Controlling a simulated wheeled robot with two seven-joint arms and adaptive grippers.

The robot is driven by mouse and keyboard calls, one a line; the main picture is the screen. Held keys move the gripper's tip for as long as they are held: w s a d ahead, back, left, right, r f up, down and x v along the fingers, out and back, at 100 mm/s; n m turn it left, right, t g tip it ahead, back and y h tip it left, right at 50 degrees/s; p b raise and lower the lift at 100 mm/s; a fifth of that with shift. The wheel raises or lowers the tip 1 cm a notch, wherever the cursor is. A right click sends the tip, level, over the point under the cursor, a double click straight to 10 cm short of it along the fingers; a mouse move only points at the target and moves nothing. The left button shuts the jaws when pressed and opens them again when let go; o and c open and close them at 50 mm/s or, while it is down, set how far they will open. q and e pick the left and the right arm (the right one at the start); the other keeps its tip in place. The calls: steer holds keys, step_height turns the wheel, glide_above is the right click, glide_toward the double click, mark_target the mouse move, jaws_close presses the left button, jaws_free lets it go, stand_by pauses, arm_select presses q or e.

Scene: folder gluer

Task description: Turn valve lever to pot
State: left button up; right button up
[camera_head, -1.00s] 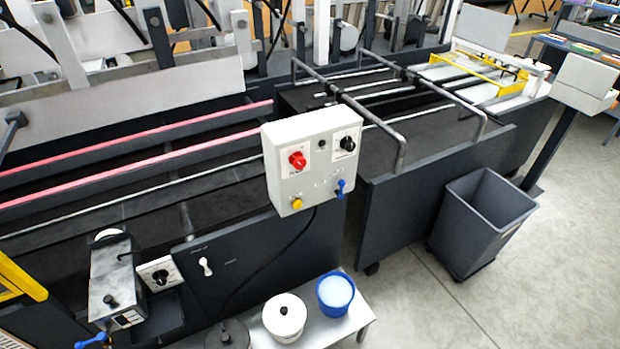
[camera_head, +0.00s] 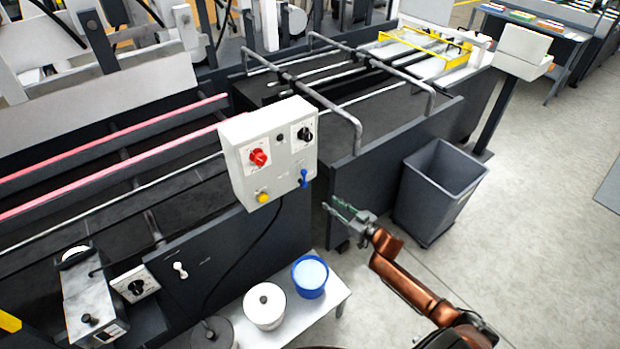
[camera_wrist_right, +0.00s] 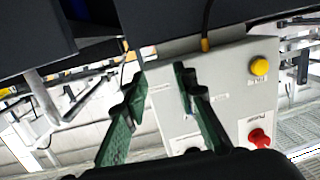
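A small blue lever (camera_head: 304,178) sits on the lower right of the white control box (camera_head: 240,180), pointing roughly up and down. A white lever (camera_head: 181,270) sits on the dark panel below; I cannot tell which is the valve lever. A white pot (camera_head: 264,306), a blue pot (camera_head: 310,277) and a dark-lidded pot (camera_head: 213,334) are at the low bench. My right gripper (camera_head: 335,206) is open and empty, right of and below the box. In the right wrist view its green fingers (camera_wrist_right: 157,82) are apart before the upside-down box (camera_wrist_right: 235,85); the blue lever is mostly hidden there. My left gripper is out of view.
A grey bin (camera_head: 437,190) stands on the floor just right of my right gripper. The dark machine side (camera_head: 395,150) is behind it. The box carries a red knob (camera_head: 258,157), a black knob (camera_head: 304,133) and a yellow button (camera_head: 262,197). Open floor (camera_head: 540,250) lies at right.

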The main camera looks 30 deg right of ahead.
steer(key=n+t+y, duration=0.1)
steer(key=y, duration=0.1)
glide_toward(304, 178)
steer(key=x, duration=0.8)
steer(key=shift+d, duration=0.25)
steer(key=shift+c, duration=0.2)
jaws_close()
steer(key=shift+r, duration=0.1)
